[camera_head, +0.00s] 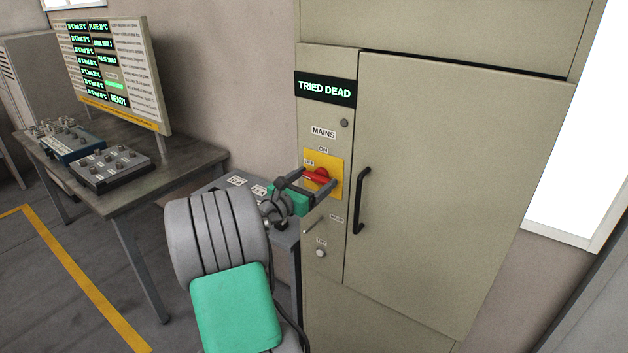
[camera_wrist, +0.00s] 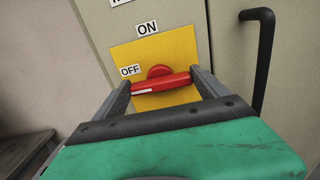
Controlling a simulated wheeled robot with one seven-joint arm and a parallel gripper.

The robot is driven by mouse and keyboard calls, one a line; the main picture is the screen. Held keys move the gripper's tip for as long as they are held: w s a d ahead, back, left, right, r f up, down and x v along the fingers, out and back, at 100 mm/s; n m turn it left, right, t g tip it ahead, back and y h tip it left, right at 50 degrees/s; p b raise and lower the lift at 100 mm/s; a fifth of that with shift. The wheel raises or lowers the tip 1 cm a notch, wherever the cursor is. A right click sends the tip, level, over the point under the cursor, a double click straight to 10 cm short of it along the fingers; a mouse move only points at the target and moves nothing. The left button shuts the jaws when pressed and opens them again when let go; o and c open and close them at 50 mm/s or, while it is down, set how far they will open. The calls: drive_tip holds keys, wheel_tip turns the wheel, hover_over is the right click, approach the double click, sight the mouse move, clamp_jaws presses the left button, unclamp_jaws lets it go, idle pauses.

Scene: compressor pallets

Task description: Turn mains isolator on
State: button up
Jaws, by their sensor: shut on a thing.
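The mains isolator is a red rotary handle (camera_head: 317,175) on a yellow plate (camera_head: 336,172) on the cabinet's left panel, under a MAINS label. In the wrist view the red handle (camera_wrist: 160,84) lies nearly level, its left end towards the OFF label (camera_wrist: 130,70). The ON label (camera_wrist: 147,28) is above the yellow plate (camera_wrist: 183,50). My gripper (camera_head: 318,178) is at the plate and shut on the red handle, one finger at each end of it. It also shows in the wrist view (camera_wrist: 161,88).
The cabinet's display (camera_head: 325,89) reads TRIED DEAD. A black door handle (camera_head: 361,200) stands out just right of the isolator. Small knobs sit above and below it. A bench (camera_head: 180,170) with control boxes and a status board (camera_head: 120,75) is at the left.

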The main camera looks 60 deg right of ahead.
drive_tip(key=shift+f+m, duration=0.1)
drive_tip(key=shift+m, duration=0.2)
drive_tip(key=m+b, duration=0.1)
drive_tip(key=m, duration=0.3)
drive_tip(key=shift+s+b, duration=0.15)
drive_tip(key=shift+b, duration=0.2)
drive_tip(key=m+b, duration=0.1)
drive_tip(key=m, duration=0.1)
drive_tip(key=m+b, duration=0.2)
drive_tip(key=shift+f+m, duration=0.2)
drive_tip(key=shift+m, duration=0.1)
drive_tip(key=m+b, duration=0.3)
drive_tip(key=m, duration=0.1)
drive_tip(key=shift+s+f+b, duration=0.1)
drive_tip(key=shift+f+b, duration=0.05)
drive_tip(key=shift+b, duration=0.2)
drive_tip(key=m+b, duration=0.3)
drive_tip(key=m, duration=0.1)
drive_tip(key=shift+b, duration=0.3)
drive_tip(key=shift+m, duration=0.3)
drive_tip(key=o, duration=1.3)
drive_tip(key=shift+r, duration=0.2)
drive_tip(key=shift+c, duration=0.2)
